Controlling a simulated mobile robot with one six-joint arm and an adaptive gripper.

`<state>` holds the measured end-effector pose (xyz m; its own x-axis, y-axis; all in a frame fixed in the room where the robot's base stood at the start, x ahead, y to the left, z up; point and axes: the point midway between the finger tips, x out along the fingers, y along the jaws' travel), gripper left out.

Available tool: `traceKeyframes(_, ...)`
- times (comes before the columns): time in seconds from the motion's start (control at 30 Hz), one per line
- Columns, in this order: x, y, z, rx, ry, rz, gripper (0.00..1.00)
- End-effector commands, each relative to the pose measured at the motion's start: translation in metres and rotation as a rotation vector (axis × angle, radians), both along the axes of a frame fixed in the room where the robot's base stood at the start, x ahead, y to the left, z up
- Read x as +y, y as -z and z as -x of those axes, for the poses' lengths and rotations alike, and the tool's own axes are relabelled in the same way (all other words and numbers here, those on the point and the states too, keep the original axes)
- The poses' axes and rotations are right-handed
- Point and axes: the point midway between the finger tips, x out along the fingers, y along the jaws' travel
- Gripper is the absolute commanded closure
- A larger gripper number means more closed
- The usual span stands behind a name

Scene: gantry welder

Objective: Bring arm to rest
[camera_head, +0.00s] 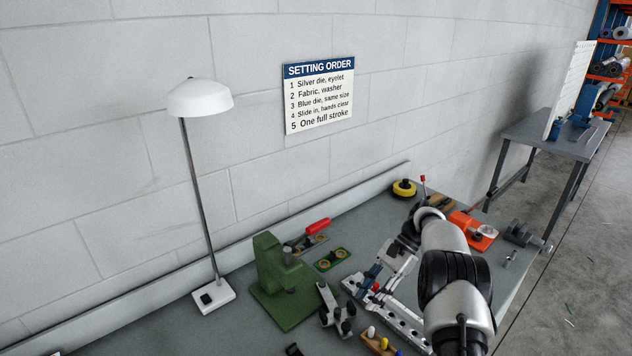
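My arm, silver and black, reaches up from the lower right over the grey workbench (235,325) and bends down at its wrist. My gripper (374,280) appears to be at the lower left end of the wrist, low over the bench among light metal parts. It is small and blends with the white rail-like fixture (408,331) behind or below it. I cannot tell whether its fingers are open or shut, or whether they touch anything.
A green press (280,285) and a grey-black device (335,312) stand left of my gripper. Nearby are a red-handled tool (312,232), a green plate (331,259), a yellow roll (404,188) and an orange tool (472,230). A white lamp (200,98) stands by the wall.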

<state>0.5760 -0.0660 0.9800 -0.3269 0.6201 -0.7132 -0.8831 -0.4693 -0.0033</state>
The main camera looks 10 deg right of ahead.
Motion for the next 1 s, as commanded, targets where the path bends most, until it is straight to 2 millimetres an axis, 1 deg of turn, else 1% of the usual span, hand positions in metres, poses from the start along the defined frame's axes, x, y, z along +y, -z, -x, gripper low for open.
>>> traceKeyframes(0.07,0.003,-0.017,-0.002,-0.028,-0.016,0.016,0.69)
traceKeyframes(0.17,0.008,-0.051,-0.002,-0.087,-0.052,0.051,0.69)
traceKeyframes(0.2,0.011,-0.067,0.0,-0.118,-0.072,0.07,0.69)
traceKeyframes(0.23,0.013,-0.08,0.002,-0.141,-0.089,0.084,0.69)
traceKeyframes(0.3,0.019,-0.108,0.01,-0.197,-0.128,0.119,0.69)
traceKeyframes(0.37,0.025,-0.131,0.019,-0.245,-0.165,0.148,0.69)
traceKeyframes(0.4,0.028,-0.146,0.026,-0.278,-0.189,0.167,0.69)
traceKeyframes(0.47,0.033,-0.166,0.038,-0.327,-0.228,0.195,0.69)
traceKeyframes(0.5,0.036,-0.18,0.047,-0.358,-0.253,0.216,0.69)
traceKeyframes(0.57,0.042,-0.198,0.062,-0.407,-0.292,0.244,0.69)
traceKeyframes(0.6,0.045,-0.209,0.073,-0.438,-0.32,0.263,0.69)
traceKeyframes(0.67,0.049,-0.224,0.091,-0.486,-0.362,0.292,0.69)
traceKeyframes(0.7,0.052,-0.233,0.104,-0.519,-0.391,0.31,0.69)
traceKeyframes(0.77,0.056,-0.245,0.124,-0.566,-0.433,0.339,0.69)
traceKeyframes(0.83,0.06,-0.256,0.148,-0.622,-0.486,0.372,0.69)
traceKeyframes(0.87,0.062,-0.26,0.158,-0.646,-0.507,0.387,0.69)
traceKeyframes(0.9,0.063,-0.264,0.173,-0.678,-0.537,0.405,0.69)
traceKeyframes(0.97,0.066,-0.268,0.195,-0.725,-0.583,0.433,0.69)
traceKeyframes(1.0,0.066,-0.27,0.209,-0.756,-0.615,0.452,0.69)
